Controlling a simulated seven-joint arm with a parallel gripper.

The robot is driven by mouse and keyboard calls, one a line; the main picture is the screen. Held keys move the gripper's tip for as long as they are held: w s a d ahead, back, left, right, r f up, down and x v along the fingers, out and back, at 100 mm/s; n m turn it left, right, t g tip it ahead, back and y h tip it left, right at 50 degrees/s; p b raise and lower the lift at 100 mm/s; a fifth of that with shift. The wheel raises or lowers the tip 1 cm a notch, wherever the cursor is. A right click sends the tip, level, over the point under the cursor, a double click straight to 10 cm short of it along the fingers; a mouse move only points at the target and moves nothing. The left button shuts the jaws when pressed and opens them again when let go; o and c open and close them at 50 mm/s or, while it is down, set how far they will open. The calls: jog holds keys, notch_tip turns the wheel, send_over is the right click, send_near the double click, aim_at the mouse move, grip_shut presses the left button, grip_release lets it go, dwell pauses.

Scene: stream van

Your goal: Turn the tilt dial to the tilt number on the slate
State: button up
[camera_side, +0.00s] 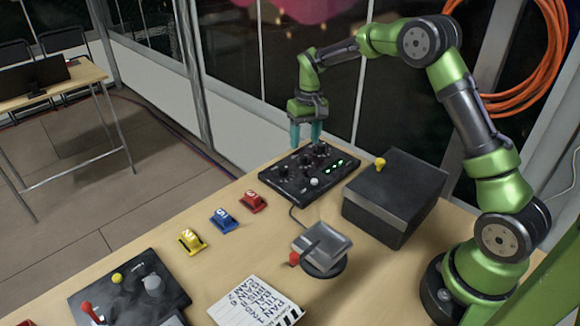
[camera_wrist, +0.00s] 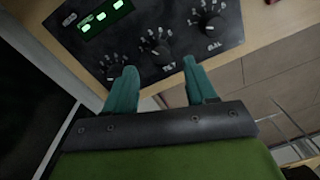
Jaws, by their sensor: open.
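The black control panel (camera_side: 287,184) lies at the back of the table and carries several dark knobs and green lit displays. In the wrist view, three knobs with white number scales show in a row: a left knob (camera_wrist: 111,66), a middle knob (camera_wrist: 161,50) and a right knob (camera_wrist: 213,27). Their labels are too small to read surely. My gripper (camera_side: 306,146) points down over the panel with teal fingers apart and empty. In the wrist view my gripper (camera_wrist: 160,88) has the middle knob beyond its fingertips, in line with the gap. The white slate (camera_side: 250,303) lies at the front; its lettering is partly cut off.
A black box (camera_side: 390,195) stands right of the panel. A joystick panel (camera_side: 130,295) is front left.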

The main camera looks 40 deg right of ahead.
notch_tip(320, 180, up, 12)
jog(key=shift+d, duration=0.3)
jog(key=shift+s+r, duration=0.1)
jog(key=s+a+r+t, duration=0.1)
jog(key=s+a, duration=0.3)
jog(key=s, duration=0.5)
jog(key=s+a+r+t+y, duration=0.1)
jog(key=s+a+r+t, duration=0.1)
jog(key=s, duration=0.6)
jog(key=s+a+r+t, duration=0.1)
jog(key=s+a+t, duration=0.3)
jog(key=s, duration=0.5)
jog(key=shift+s+a+r+m, duration=0.25)
jog(key=shift+s+a+m, duration=0.1)
jog(key=shift+a, duration=0.8)
